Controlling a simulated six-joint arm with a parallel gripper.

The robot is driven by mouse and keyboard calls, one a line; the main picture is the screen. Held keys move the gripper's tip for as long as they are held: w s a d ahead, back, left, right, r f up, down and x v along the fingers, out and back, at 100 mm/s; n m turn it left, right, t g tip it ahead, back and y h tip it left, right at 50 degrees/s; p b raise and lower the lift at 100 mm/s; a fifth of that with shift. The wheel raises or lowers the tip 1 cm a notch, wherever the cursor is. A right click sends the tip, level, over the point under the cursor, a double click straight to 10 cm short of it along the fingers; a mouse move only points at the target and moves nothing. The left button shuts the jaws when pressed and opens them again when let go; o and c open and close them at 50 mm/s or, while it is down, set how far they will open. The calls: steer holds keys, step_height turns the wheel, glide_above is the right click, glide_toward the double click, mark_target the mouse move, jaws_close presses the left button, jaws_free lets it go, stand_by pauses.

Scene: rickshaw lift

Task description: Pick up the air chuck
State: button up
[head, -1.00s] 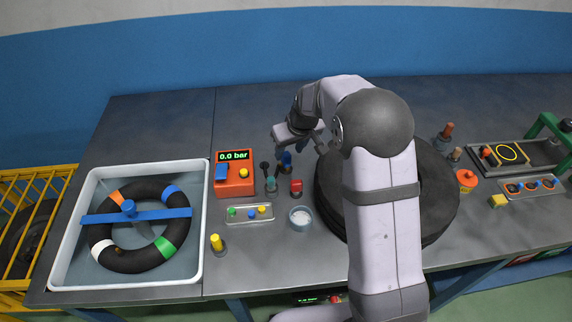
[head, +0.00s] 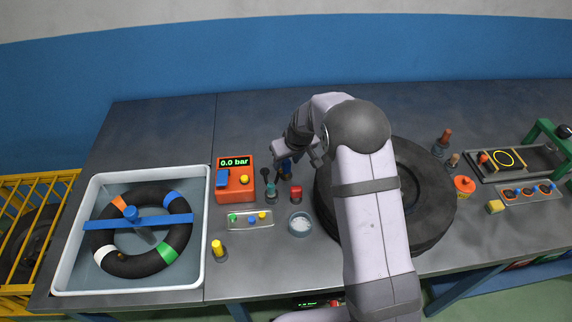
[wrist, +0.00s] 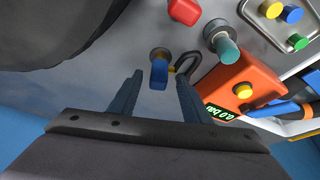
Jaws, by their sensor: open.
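A blue piece with a brass-coloured end, which looks like the air chuck (wrist: 159,72), stands on the bench beside the orange inflator. In the head view the blue piece (head: 287,169) is partly hidden by my gripper (head: 284,160). In the wrist view my gripper (wrist: 158,86) is open, with one finger to each side of the blue piece in the picture. Nothing is held. I cannot tell how far the fingertips are above the bench. A dark loop, perhaps a hose, lies beside the blue piece.
The orange inflator (head: 235,184) reads 0.0 bar. A teal-topped piece (head: 271,192) and a red-topped piece (head: 296,193) stand close by. The big tyre (head: 430,190) lies right of my gripper. The water tub (head: 72,260) is at left. The back of the bench is clear.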

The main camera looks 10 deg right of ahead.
mark_target(287, 162)
steer(key=shift+p+x, duration=0.55)
steer(key=shift+x, duration=1.15)
steer(key=shift+d, duration=0.15)
steer(key=shift+c, duration=0.4)
steer(key=c, duration=1)
jaws_close()
step_height(287, 162, up, 10)
steer(key=b, duration=0.3)
steer(key=shift+d, duration=0.1)
